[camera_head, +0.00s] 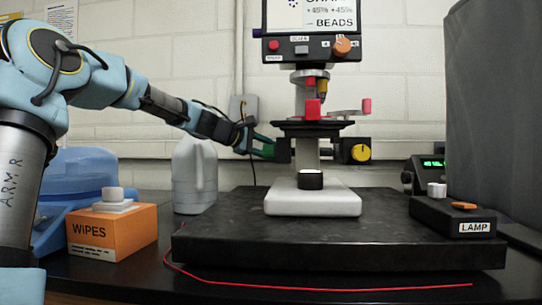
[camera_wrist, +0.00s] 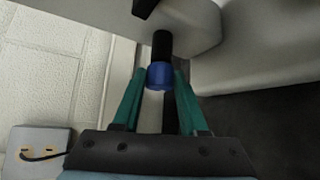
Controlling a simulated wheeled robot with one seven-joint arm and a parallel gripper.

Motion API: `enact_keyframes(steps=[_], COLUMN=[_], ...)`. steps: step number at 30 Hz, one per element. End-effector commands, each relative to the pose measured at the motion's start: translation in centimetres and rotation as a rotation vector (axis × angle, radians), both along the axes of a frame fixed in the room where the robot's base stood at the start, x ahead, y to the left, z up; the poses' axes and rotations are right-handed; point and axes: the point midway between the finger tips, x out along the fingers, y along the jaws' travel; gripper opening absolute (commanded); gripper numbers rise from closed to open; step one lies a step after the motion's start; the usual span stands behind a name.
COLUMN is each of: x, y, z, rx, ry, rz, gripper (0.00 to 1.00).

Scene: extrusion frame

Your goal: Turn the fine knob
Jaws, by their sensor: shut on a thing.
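An instrument with a screen on top stands on a black slab. In the wrist view a blue knob (camera_wrist: 159,76) on a black shaft sits between the two teal fingers of my gripper (camera_wrist: 161,82), which is shut on it. In the head view my gripper (camera_head: 268,149) reaches in from the left to a black block (camera_head: 283,150) on the left of the instrument, just under its stage (camera_head: 312,128). The blue knob is hidden there. A yellow knob (camera_head: 361,152) is on the right side. I cannot tell from any label which knob is the fine one.
An orange wipes box (camera_head: 112,232) and a grey jug (camera_head: 194,177) stand left of the black slab (camera_head: 330,235). A lamp box (camera_head: 452,216) is at its right. A red wire (camera_head: 300,289) runs along the front. A grey wall box (camera_wrist: 40,145) is lower left in the wrist view.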

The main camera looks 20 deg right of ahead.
Motion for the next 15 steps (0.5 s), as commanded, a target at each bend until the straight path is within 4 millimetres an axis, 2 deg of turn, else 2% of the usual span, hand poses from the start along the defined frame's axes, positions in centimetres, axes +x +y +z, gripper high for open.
enact_keyframes(steps=[8,9,15], x=[-0.06,-0.06,-0.04], y=[-0.02,-0.02,-0.02], z=[-0.06,-0.06,-0.04], rx=[0.001,0.001,0.001], ry=[0.001,0.001,0.001], rz=[-0.002,-0.002,-0.001], gripper=[0.00,0.43,0.66])
